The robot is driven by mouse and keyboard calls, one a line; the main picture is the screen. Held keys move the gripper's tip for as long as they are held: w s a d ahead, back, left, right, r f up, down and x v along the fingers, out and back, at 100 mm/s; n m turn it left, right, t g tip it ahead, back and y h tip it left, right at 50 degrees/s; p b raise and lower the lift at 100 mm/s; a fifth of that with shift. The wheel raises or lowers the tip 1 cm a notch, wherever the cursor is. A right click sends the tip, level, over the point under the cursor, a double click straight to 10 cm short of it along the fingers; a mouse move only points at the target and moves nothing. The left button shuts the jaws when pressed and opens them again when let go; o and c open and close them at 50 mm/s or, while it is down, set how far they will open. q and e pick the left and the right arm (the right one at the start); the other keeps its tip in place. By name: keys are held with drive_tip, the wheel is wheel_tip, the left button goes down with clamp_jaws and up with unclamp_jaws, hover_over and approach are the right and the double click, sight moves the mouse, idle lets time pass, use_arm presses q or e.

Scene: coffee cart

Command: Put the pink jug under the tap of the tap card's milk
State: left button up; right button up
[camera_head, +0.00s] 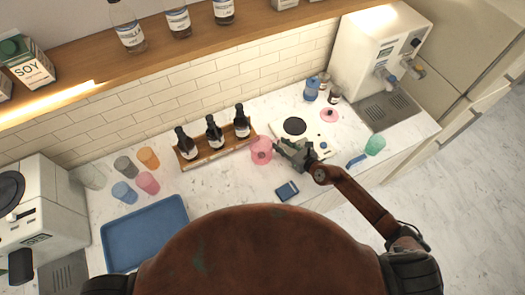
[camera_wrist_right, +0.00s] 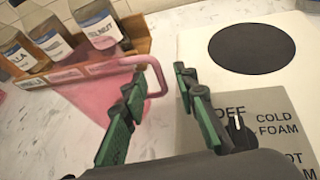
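The pink jug (camera_head: 261,150) is see-through and stands on the counter by the front right of the bottle rack. In the right wrist view the jug (camera_wrist_right: 95,100) is at the left, its handle (camera_wrist_right: 160,75) pointing toward my fingers. My right gripper (camera_head: 282,148) is just right of the jug. Its green-padded fingers (camera_wrist_right: 158,95) are spread apart, with the handle's outer end around the gap between them; I cannot tell if they touch. The white dispenser (camera_head: 375,50) at the back right has two taps (camera_head: 386,77) (camera_head: 414,68). I cannot read a tap card. My left gripper is not in view.
A white frother (camera_head: 318,143) with a dark disc stands right of the jug. The bottle rack (camera_head: 215,152) is behind left. A dark blue device (camera_head: 287,190) lies in front. A green jug (camera_head: 375,146), blue jug (camera_head: 311,90) and pink round item (camera_head: 330,115) are farther right.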

drive_tip(key=shift+c, duration=0.4)
clamp_jaws()
drive_tip(key=shift+r, duration=0.15)
